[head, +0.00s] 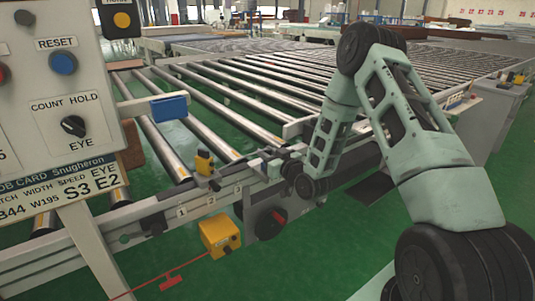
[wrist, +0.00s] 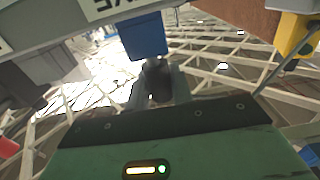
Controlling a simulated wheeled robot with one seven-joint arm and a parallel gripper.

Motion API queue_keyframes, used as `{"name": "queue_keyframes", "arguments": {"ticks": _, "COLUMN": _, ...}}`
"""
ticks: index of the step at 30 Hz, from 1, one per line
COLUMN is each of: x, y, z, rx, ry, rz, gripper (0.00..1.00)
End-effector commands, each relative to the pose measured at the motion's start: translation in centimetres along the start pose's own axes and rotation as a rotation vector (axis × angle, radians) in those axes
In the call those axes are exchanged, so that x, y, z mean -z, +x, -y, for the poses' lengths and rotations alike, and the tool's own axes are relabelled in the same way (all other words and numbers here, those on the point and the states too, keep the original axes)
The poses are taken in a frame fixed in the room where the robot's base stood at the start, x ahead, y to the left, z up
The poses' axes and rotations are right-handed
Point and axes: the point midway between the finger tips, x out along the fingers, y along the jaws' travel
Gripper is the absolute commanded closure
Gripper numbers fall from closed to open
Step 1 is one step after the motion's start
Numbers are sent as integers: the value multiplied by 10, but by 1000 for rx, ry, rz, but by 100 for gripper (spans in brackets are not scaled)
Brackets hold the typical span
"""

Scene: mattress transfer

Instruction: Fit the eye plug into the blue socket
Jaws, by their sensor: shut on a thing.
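The blue socket (head: 169,108) is a small box at the end of a pale bar on the left in the head view. It also shows at top centre in the wrist view (wrist: 143,37). My gripper (head: 262,166) is low over the conveyor's side rail, right of the socket and apart from it in the head view. In the wrist view my gripper (wrist: 157,92) is shut on a dark, rounded eye plug (wrist: 156,74). The plug's top appears just below the socket there; I cannot tell the gap in depth. The socket's opening is not visible.
A control panel (head: 90,65) with buttons and a knob stands at the left. A yellow sensor (head: 204,165) sits on the rail between gripper and socket in the picture; a yellow box (head: 220,236) hangs below. Steel rollers (head: 215,103) stretch behind. Green floor lies in front.

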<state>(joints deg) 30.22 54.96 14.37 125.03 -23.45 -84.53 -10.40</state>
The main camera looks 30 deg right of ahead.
Motion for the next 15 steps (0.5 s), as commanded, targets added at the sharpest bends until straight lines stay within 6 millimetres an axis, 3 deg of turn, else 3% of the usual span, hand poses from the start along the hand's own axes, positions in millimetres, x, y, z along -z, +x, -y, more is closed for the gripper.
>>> {"name": "queue_keyframes", "arguments": {"ticks": 14, "x": -13, "y": 0, "z": 0, "rx": 0, "ry": 0, "rz": 0, "gripper": 100}}
{"name": "queue_keyframes", "arguments": {"ticks": 15, "x": -12, "y": 0, "z": 0, "rx": 0, "ry": 0, "rz": -1, "gripper": 75}}
